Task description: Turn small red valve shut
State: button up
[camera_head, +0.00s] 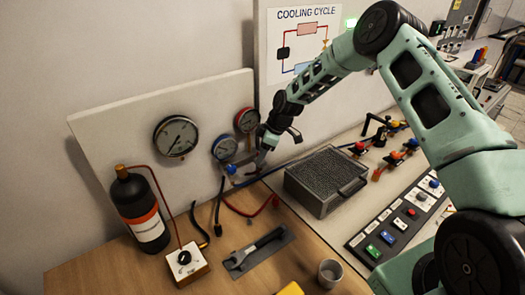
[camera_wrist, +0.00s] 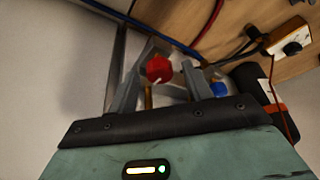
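The small red valve knob (camera_wrist: 160,68) shows in the wrist view, round, with a pale mark on its face. It lies between the two fingers of my gripper (camera_wrist: 172,62), close to the left finger, with a gap to the right finger. The fingers are apart; I cannot tell whether one touches the knob. In the head view my gripper (camera_head: 262,153) is at the gauge manifold, below the red-rimmed gauge (camera_head: 247,120), and it hides the red knob. The blue valve knob (camera_wrist: 219,89) sits just right of the fingers in the wrist view and shows in the head view (camera_head: 231,169).
A blue-rimmed gauge (camera_head: 225,148) and a large gauge (camera_head: 175,136) are on the white panel. Red, blue and black hoses lie below the manifold. A black bottle (camera_head: 139,210), a wrench (camera_head: 256,248), a metal cup (camera_head: 330,272) and a grey box (camera_head: 325,181) stand nearby.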

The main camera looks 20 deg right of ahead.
jog(key=c, duration=0.9)
jog(key=shift+o, duration=0.2)
jog(key=shift+b, duration=0.35)
jog(key=m+b, duration=0.2)
jog(key=shift+a+f+m+t+h+b, duration=0.1)
jog(key=shift+f+m+t+h+b, duration=0.1)
jog(key=shift+m+t+h+b, duration=0.2)
jog(key=m+h+b, duration=0.1)
jog(key=m+b, duration=0.2)
jog(key=shift+s+a+m+t, duration=0.1)
jog(key=shift+a+m+t, duration=0.05)
jog(key=shift+m+t, duration=0.2)
jog(key=m+h+b, duration=0.1)
jog(key=m, duration=0.1)
jog(key=m+h+b, duration=0.1)
jog(key=m, duration=0.2)
jog(key=shift+a+r+t+b, duration=0.15)
jog(key=shift+r+t+b, duration=0.05)
jog(key=shift+t+b, duration=0.15)
jog(key=m+h, duration=0.1)
jog(key=m, duration=0.2)
jog(key=shift+m+h, duration=0.3)
jog(key=shift+m, duration=0.05)
jog(key=shift+m+h, duration=0.4)
jog(key=shift+m, duration=0.9)
